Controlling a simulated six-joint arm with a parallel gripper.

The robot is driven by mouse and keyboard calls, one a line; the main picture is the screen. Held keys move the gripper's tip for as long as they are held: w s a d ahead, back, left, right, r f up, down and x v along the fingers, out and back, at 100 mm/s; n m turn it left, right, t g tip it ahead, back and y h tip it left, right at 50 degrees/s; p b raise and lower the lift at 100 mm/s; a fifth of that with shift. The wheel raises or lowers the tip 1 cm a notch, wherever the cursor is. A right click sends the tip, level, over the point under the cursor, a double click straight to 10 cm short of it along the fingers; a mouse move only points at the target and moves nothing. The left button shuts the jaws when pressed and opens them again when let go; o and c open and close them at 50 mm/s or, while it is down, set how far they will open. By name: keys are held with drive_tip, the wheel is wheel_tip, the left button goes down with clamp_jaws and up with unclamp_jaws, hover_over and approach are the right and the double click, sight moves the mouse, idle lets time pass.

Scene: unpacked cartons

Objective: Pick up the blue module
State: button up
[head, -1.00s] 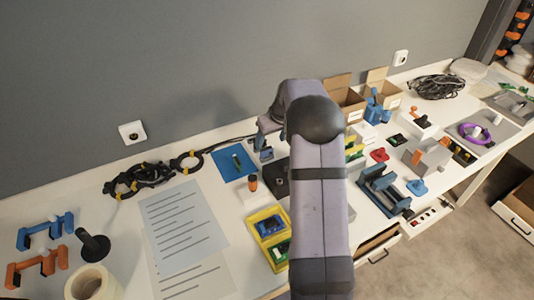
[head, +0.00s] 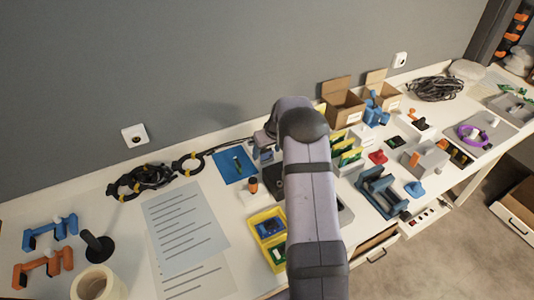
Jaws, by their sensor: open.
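A blue module (head: 269,228) lies in the upper compartment of a yellow two-part tray (head: 254,219), just left of my arm. A green board (head: 279,252) lies in the tray's lower compartment, partly behind my arm. My gripper (head: 263,155) is at the far end of my arm, beyond the tray and near the right edge of a blue mat. It is small and partly hidden by my wrist, and appears open with nothing seen in it. I cannot tell its height above the table.
An orange-topped post (head: 252,186) stands between the mat and tray. Printed sheets (head: 185,228) lie left. Open cartons (head: 342,106) and a blue rack (head: 382,192) stand right. My arm hides some table.

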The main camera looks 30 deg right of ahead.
drive_tip(key=shift+f, duration=0.15)
drive_tip(key=c, duration=1.4)
drive_tip(key=shift+w, duration=0.1)
wheel_tip(320, 180, up, 10)
drive_tip(key=shift+b, duration=1.05)
